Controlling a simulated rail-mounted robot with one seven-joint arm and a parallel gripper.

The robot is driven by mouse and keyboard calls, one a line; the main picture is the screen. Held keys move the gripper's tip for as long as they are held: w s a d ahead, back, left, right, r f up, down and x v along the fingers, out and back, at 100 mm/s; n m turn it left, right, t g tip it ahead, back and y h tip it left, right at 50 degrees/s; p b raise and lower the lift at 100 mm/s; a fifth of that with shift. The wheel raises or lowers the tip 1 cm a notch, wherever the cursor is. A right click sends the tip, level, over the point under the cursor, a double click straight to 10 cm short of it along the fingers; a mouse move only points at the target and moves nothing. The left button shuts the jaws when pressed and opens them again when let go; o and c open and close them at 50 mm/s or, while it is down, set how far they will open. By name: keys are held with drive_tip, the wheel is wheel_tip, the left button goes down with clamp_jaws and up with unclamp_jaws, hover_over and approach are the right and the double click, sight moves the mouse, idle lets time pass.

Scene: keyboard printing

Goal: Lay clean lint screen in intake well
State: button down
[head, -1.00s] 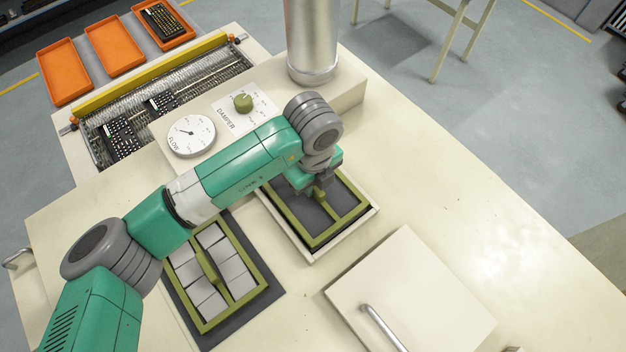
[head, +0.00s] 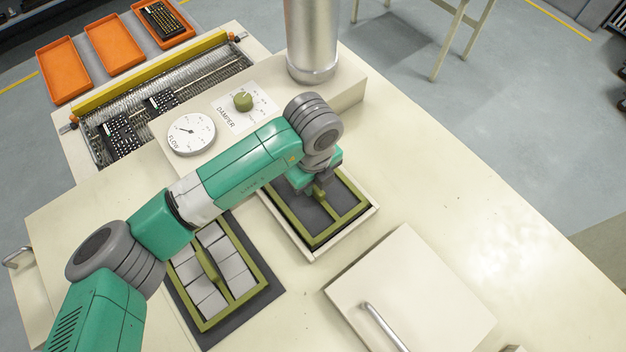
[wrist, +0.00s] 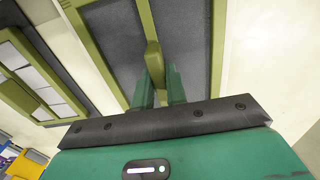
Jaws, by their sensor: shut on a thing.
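My gripper (head: 319,191) is shut on the middle crossbar of an olive-framed screen with plain dark grey panels (head: 314,218). In the wrist view, my two green fingers (wrist: 161,88) straddle that bar against the dark panels (wrist: 190,40). The screen lies within the pale rim of the intake well (head: 316,255), roughly lined up with its sides; I cannot tell whether it is fully down. My wrist hides its far end. A second olive-framed screen (head: 262,278), covered with light grey squares, lies on a dark mat (head: 272,294) to the left.
A pale cover with a metal handle (head: 412,285) lies to the right of the well. Behind are a FLOW gauge (head: 191,134), a DAMPER knob (head: 243,101) and a thick metal pipe (head: 312,45). The tabletop at right is clear.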

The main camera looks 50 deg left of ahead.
drive_tip(key=shift+f+b, duration=0.35)
drive_tip(key=shift+f, duration=0.35)
drive_tip(key=shift+f, duration=0.2)
idle(0.9)
drive_tip(key=c, duration=1.3)
unclamp_jaws()
wheel_tip(320, 180, up, 6)
drive_tip(key=p, duration=0.5)
drive_tip(key=shift+r, duration=0.15)
wheel_tip(320, 180, up, 8)
drive_tip(key=shift+f+b, duration=0.2)
drive_tip(key=shift+b, duration=0.6)
